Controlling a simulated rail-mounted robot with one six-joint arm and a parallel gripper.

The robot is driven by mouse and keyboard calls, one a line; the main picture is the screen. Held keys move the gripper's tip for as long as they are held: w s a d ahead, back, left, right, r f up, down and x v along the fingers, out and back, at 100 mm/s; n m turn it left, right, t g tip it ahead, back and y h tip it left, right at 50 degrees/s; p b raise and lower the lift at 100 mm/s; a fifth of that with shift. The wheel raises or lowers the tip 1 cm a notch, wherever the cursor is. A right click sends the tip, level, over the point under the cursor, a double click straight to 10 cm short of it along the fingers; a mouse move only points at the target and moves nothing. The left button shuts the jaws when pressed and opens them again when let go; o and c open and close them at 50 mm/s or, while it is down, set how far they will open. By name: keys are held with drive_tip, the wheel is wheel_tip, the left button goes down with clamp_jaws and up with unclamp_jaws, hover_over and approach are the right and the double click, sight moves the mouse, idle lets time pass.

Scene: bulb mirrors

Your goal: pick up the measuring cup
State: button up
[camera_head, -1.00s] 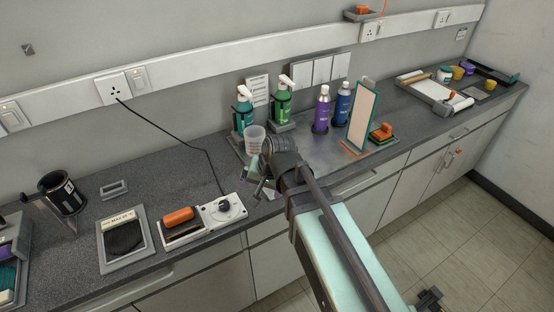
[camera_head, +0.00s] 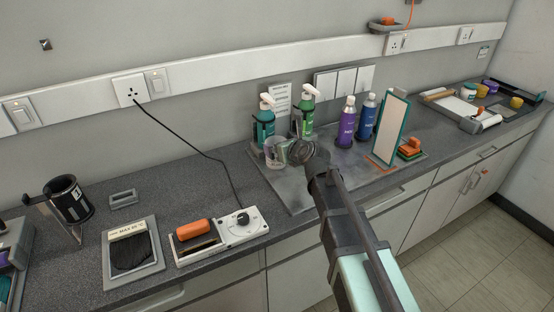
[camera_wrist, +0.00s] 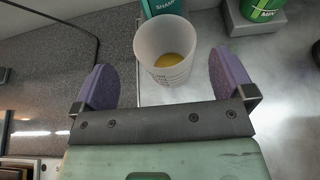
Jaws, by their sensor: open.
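The measuring cup (camera_head: 274,152) is a clear, whitish cup standing on the grey metal sheet, in front of the teal pump bottle. In the wrist view the cup (camera_wrist: 165,75) has markings on its side and a yellowish patch inside. My gripper (camera_wrist: 162,66) is open, with one purple finger pad on each side of the cup, and gaps show between pads and cup. In the head view my gripper (camera_head: 292,153) is at the cup's right side, and my wrist hides part of that area. I cannot tell the exact height of the fingers against the cup.
Close behind the cup are the teal pump bottle (camera_head: 263,128) and a green pump bottle (camera_head: 307,116). A purple bottle (camera_head: 346,124), a blue bottle (camera_head: 367,120) and an upright mirror (camera_head: 390,130) stand to the right. The counter left of the metal sheet (camera_head: 285,190) has free room.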

sight(272, 140)
drive_tip(key=b+x, duration=0.1)
drive_tip(key=x, duration=0.2)
drive_tip(key=b+x, duration=0.1)
drive_tip(key=x, duration=0.2)
drive_tip(key=shift+w+d+f, duration=0.15)
drive_tip(key=shift+w+f, duration=0.05)
drive_tip(key=shift+w, duration=0.05)
drive_tip(key=shift+s+r, duration=0.1)
drive_tip(key=shift+r, duration=0.05)
drive_tip(key=c, duration=1.2)
